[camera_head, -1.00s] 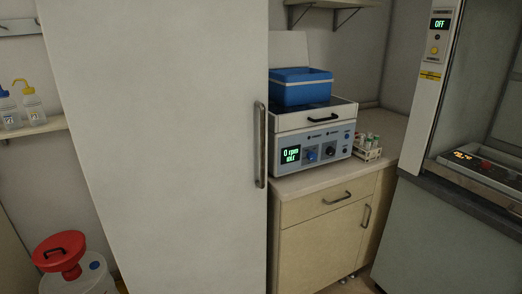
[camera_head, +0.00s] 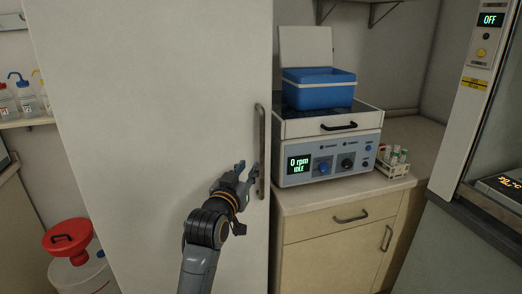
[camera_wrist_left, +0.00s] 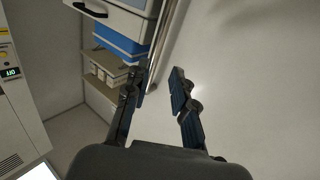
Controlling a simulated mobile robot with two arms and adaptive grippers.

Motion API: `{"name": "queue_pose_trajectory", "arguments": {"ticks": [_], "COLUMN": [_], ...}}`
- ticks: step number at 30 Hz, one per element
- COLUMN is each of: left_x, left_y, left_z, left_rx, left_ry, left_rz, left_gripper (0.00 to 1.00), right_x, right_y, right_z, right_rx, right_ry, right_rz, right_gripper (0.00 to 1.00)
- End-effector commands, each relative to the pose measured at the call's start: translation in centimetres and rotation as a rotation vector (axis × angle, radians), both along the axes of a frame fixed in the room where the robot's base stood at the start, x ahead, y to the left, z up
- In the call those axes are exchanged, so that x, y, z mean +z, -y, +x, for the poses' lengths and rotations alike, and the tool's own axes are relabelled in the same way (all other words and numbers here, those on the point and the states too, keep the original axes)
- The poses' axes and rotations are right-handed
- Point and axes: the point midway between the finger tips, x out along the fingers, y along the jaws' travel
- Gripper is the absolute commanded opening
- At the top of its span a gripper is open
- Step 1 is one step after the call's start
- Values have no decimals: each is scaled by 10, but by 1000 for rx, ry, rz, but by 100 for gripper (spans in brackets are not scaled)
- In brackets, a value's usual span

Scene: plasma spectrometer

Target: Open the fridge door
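The tall, light grey fridge door (camera_head: 150,120) is shut and fills the left half of the head view. Its upright metal bar handle (camera_head: 261,140) runs along the door's right edge. My left gripper (camera_head: 248,170) is in front of the door, close to the lower part of the handle. In the left wrist view my left gripper (camera_wrist_left: 157,84) is open, and the handle (camera_wrist_left: 161,42) shows at its fingertips, nearer the left finger. I cannot tell whether it touches the bar. My right gripper is not in view.
Right of the fridge, a centrifuge-like device (camera_head: 330,160) with a blue box (camera_head: 318,90) stands on a wooden cabinet (camera_head: 340,235). A tube rack (camera_head: 393,162) sits beside it. A red-topped container (camera_head: 68,240) stands at the lower left. A fume hood is far right.

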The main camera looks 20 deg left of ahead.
Motion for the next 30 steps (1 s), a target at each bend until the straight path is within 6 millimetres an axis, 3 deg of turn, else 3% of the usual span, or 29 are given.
{"name": "queue_pose_trajectory", "arguments": {"ticks": [15,21,30], "left_x": [1,0,-1], "left_y": [0,0,0], "left_z": [98,119,125], "left_rx": [-1,-1,-1], "left_ry": [-1,-2,0], "left_rz": [-1,0,0], "left_gripper": [25,25,25], "right_x": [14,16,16], "right_y": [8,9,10], "right_z": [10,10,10], "right_rx": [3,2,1], "right_ry": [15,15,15], "right_rz": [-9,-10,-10], "right_gripper": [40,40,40]}}
